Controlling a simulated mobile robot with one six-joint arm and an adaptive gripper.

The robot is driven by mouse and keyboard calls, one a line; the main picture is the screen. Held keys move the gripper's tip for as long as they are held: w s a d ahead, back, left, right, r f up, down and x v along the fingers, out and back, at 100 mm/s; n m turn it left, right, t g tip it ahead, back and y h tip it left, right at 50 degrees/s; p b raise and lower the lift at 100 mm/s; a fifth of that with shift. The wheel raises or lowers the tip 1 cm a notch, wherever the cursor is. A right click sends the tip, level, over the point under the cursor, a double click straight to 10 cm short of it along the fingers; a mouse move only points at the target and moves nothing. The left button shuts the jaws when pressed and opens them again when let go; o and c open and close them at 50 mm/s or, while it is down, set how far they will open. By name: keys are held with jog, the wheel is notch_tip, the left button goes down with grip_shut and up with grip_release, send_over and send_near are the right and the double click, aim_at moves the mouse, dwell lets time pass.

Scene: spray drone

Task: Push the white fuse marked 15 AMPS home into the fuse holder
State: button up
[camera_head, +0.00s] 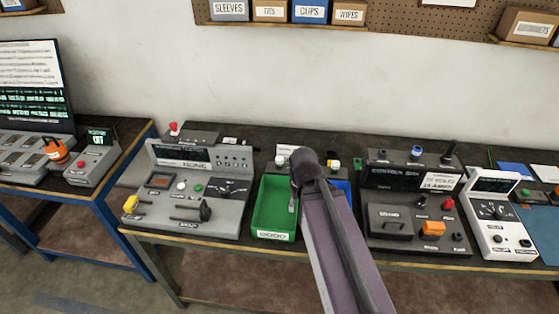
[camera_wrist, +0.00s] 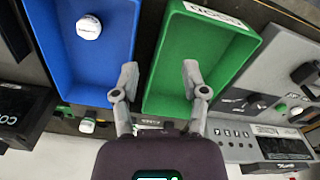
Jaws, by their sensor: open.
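A short white cylinder (camera_wrist: 88,27) with a dark printed mark lies in the blue bin (camera_wrist: 70,85); the mark is too small to read, so I cannot confirm it is the 15 AMPS fuse. My gripper (camera_wrist: 160,82) is open and empty, its fingers apart over the adjoining blue and green bins. The white cylinder is outside the fingers, to their left in the wrist view. In the head view, the dark control box (camera_head: 388,240) stands right of my arm with a white placard (camera_head: 437,181) that seems to read 15 AMPS. I cannot pick out the fuse holder for certain.
The green bin (camera_head: 273,236) looks empty; my arm partly hides the blue bin (camera_head: 342,187) beside it. A grey panel (camera_head: 193,226) stands left, with a white instrument (camera_head: 511,247) at right. Small white-topped items (camera_head: 333,163) stand behind the bins.

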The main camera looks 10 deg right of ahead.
jog(key=shift+a, duration=0.1)
jog(key=o, duration=0.4)
jog(key=shift+w, duration=0.2)
jog(key=shift+c, duration=0.2)
notch_tip(320, 180, up, 2)
jog(key=m+p, duration=0.2)
jog(key=m, duration=0.2)
send_over(280, 158)
jog(key=shift+a+r, duration=0.1)
jog(key=shift+r, duration=0.05)
jog(key=shift+s+f, duration=0.1)
jog(key=shift+f, duration=0.1)
notch_tip(280, 158, down, 9)
jog(key=b, duration=0.8)
jog(key=shift+r+b, duration=0.2)
jog(key=shift+b, duration=0.15)
